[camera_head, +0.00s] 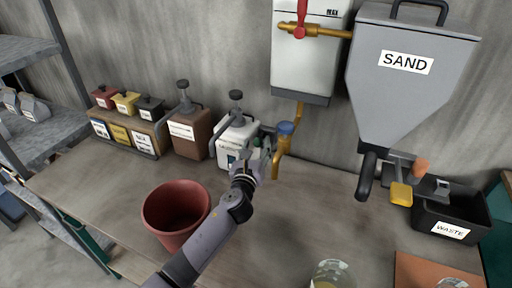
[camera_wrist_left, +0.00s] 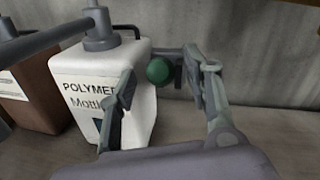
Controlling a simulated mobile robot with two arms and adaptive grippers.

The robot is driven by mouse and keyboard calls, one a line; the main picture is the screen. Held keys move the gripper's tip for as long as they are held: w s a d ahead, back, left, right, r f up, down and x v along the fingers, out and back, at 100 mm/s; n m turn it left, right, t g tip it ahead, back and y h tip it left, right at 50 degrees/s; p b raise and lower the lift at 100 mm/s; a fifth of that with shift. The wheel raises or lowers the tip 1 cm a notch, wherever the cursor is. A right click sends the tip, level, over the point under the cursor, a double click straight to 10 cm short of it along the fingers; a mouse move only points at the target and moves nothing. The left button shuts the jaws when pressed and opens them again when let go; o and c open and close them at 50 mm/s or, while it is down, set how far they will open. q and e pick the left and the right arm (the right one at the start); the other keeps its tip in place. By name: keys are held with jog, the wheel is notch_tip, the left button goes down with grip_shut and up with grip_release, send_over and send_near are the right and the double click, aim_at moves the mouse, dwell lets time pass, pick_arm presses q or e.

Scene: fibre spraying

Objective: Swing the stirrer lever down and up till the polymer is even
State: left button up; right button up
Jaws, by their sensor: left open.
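The white polymer container (camera_head: 238,136) stands on the bench against the wall. Its label reads "POLYMER" in the left wrist view (camera_wrist_left: 92,88). A dark grey cap and lever fitting (camera_head: 236,96) sits on its top, and a grey bar crosses there in the left wrist view (camera_wrist_left: 60,36). A green ball knob (camera_wrist_left: 159,70) shows at the container's right side. My left gripper (camera_head: 262,150) is open at that side, its two fingers (camera_wrist_left: 163,75) apart on either side of the knob in view. I cannot tell whether they touch it. My right gripper is not in view.
A brown container (camera_head: 188,130) stands left of the polymer. A red bucket (camera_head: 175,215) is in front. A yellow pipe with a blue cap (camera_head: 285,130) is close right of my gripper. The sand hopper (camera_head: 405,80) hangs at right above a black waste bin (camera_head: 450,215).

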pick_arm(q)
grip_shut()
dwell(0.5)
dwell(0.3)
